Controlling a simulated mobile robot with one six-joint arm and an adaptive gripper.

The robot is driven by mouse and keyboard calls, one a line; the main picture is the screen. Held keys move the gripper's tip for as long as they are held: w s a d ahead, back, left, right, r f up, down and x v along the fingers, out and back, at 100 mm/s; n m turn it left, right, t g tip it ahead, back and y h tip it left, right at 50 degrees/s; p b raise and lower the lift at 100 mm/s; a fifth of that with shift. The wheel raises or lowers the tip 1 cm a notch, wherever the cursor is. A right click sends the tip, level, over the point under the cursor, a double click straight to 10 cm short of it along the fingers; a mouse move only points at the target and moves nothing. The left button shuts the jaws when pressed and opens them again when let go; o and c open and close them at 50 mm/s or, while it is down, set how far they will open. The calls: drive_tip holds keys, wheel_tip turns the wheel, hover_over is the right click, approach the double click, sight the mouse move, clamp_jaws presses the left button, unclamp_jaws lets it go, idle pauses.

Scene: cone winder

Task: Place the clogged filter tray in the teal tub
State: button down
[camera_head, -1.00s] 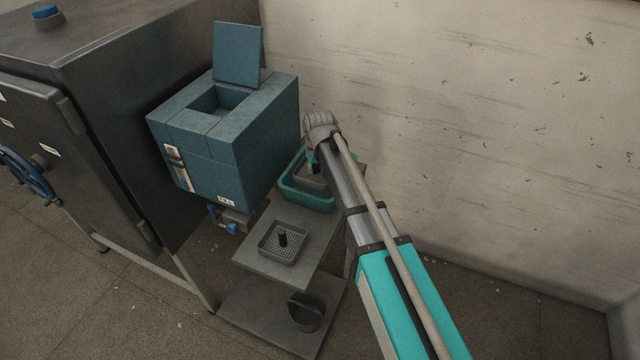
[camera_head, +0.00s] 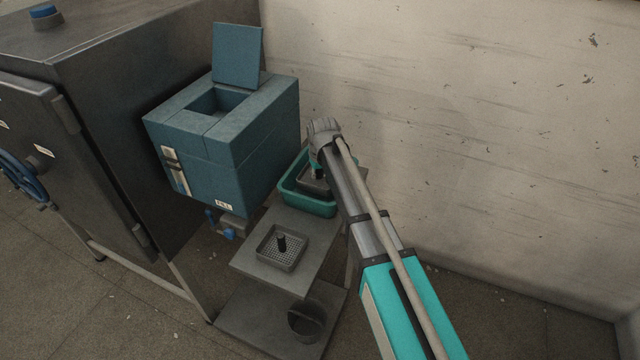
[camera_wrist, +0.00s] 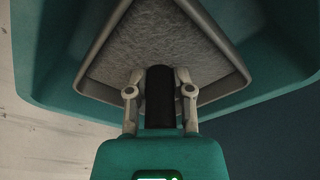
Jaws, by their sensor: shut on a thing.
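The clogged filter tray (camera_wrist: 112,62) is a grey square tray covered with matted grey lint, with a black upright handle (camera_wrist: 160,97). My gripper (camera_wrist: 160,88) is shut on that handle in the wrist view. The teal tub (camera_head: 310,205) stands on the upper shelf of a grey stand, beside the blue box. The tray is within the tub's outline in both views, turned at an angle to the tub's walls. I cannot tell whether it touches the tub's floor. In the head view my arm hides part of the tub and tray.
A second, clean perforated tray (camera_head: 291,262) with a black handle sits on the front of the grey stand (camera_head: 255,268). A dark round pot (camera_head: 305,318) is on the lower shelf. The blue box (camera_head: 245,150) with its raised lid is close left; the wall (camera_head: 480,130) is behind.

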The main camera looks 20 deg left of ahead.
sight(319, 182)
drive_tip(key=shift+w+f+b, duration=0.25)
drive_tip(key=shift+f+b, duration=0.1)
drive_tip(key=shift+f, duration=0.25)
drive_tip(key=shift+f+b, duration=1.15)
drive_tip(key=shift+f, duration=0.05)
drive_tip(key=c, duration=0.5)
unclamp_jaws()
drive_tip(key=shift+f, duration=0.1)
wheel_tip(319, 182, up, 12)
drive_tip(key=s+d+p, duration=0.1)
drive_tip(key=p, duration=1.1)
drive_tip(key=shift+s, duration=0.2)
drive_tip(key=shift+d, duration=0.1)
